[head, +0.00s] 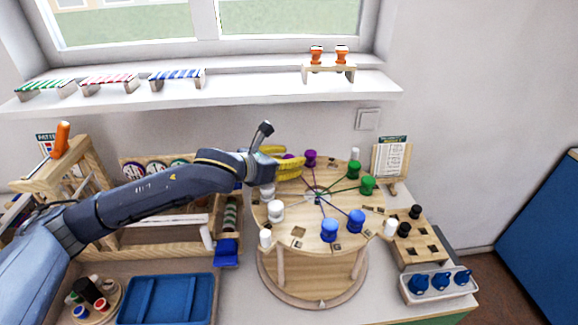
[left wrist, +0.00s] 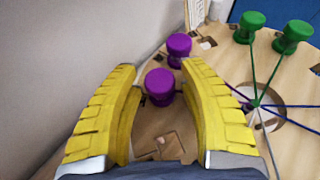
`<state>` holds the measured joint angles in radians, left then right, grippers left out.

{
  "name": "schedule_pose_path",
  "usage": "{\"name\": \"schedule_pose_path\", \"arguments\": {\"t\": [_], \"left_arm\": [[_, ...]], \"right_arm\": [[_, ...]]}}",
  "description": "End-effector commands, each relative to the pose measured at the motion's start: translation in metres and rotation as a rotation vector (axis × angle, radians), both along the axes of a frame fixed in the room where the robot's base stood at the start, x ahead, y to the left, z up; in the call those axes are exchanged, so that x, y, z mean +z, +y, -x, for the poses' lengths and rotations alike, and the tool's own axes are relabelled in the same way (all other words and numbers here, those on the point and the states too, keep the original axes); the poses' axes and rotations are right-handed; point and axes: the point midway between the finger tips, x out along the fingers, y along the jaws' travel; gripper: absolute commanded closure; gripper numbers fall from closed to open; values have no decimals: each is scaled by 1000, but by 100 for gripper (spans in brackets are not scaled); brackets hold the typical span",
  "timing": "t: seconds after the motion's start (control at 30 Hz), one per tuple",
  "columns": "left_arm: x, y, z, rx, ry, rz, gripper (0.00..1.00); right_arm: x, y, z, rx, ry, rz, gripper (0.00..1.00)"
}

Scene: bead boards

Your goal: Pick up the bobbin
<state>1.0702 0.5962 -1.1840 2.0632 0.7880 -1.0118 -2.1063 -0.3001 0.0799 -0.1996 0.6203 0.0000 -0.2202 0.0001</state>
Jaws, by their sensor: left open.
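My left gripper (head: 300,166) reaches over the back left of the round wooden board (head: 300,232). Its yellow fingers are open. In the left wrist view, a purple bobbin (left wrist: 160,85) stands between the open fingers (left wrist: 163,82), near the tips; I cannot tell whether either finger touches it. A second purple bobbin (left wrist: 179,45) stands just beyond the fingertips and also shows in the head view (head: 310,157). Green bobbins (head: 367,185) and blue bobbins (head: 357,219) stand around the board, with threads running to its centre. My right gripper is out of view.
White bobbins (head: 276,210) stand at the board's left. A wooden block with black bobbins (head: 404,229) and a white tray of blue items (head: 441,281) lie to the right. A blue tray (head: 166,300) is at the front left. The wall is close behind.

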Motion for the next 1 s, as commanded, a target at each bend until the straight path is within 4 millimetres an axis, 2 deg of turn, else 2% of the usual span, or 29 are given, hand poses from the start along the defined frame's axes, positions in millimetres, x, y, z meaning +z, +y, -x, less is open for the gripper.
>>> {"name": "schedule_pose_path", "arguments": {"t": [0.3,0.67,1.0], "left_arm": [[-1,-1,-1,0,0,0,58],[-1,-1,-1,0,1,0,100],[-3,-1,-1,0,4,-1,100]], "right_arm": [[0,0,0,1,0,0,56],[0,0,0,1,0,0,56],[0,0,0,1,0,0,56]]}}
